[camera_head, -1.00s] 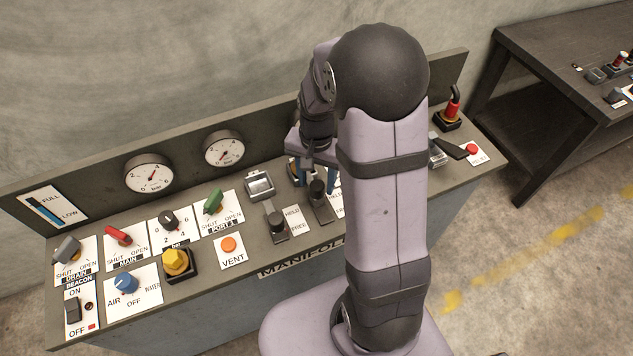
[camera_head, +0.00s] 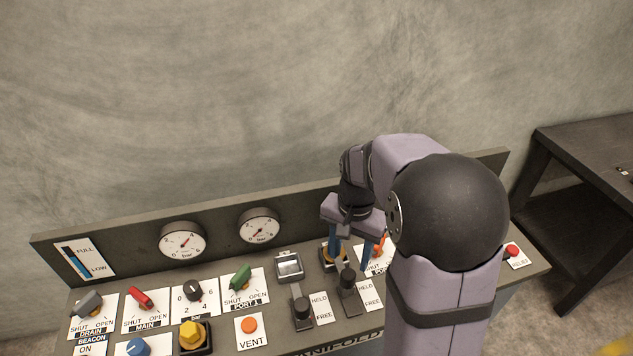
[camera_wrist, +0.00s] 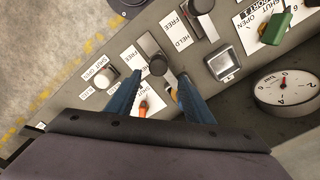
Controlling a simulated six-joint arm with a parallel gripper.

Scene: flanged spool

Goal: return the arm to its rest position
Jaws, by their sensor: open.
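My gripper (camera_head: 354,256) is over the right half of the manifold panel, its two blue fingers apart and pointing down. It is behind the two black-knobbed levers (camera_head: 348,284), close to a yellow-and-black control (camera_head: 327,257) and an orange-red handle (camera_head: 379,247). In the wrist view my gripper (camera_wrist: 158,80) is open, with a black lever knob (camera_wrist: 158,65) and the orange handle (camera_wrist: 143,108) showing between or beyond the fingers. Nothing is seen held. I cannot tell whether a finger touches a control. My upper arm and elbow hide the panel's right part.
The panel's backboard (camera_head: 110,243) carries two gauges (camera_head: 182,239). A green PORT 1 handle (camera_head: 240,277), a silver-framed box (camera_head: 289,265) and an orange VENT button (camera_head: 249,325) stand left of my gripper. A dark table (camera_head: 590,150) is at right. Space above the panel is clear.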

